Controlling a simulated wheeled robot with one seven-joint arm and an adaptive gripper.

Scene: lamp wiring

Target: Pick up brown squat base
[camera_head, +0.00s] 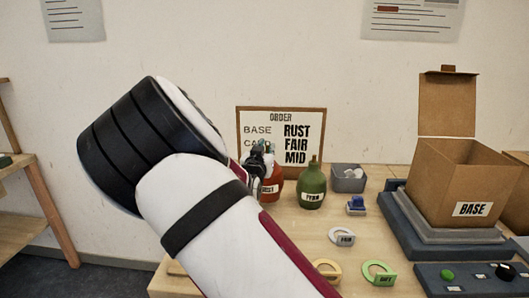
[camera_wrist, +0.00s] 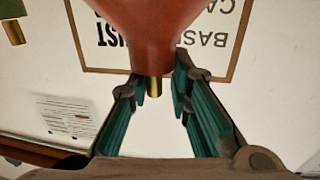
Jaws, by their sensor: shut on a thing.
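The reddish-brown squat base (camera_head: 272,190) is on the table in front of the order sign, its label partly hidden and ending in "UST". In the wrist view its flared body (camera_wrist: 145,30) and brass neck (camera_wrist: 154,90) show upside down. My gripper (camera_head: 262,158) is above the base and shut on its neck, with the teal-lined fingers (camera_wrist: 162,92) on both sides of it. I cannot tell whether its bottom touches the table. My arm covers much of the left side in the head view.
A green base (camera_head: 312,188) stands close to the right. Behind are the order sign (camera_head: 301,158) and a grey bin (camera_head: 348,179). A blue part (camera_head: 356,206) and several tagged rings lie nearer. A cardboard box marked BASE (camera_head: 463,187) sits on a grey platform (camera_head: 405,238) at right.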

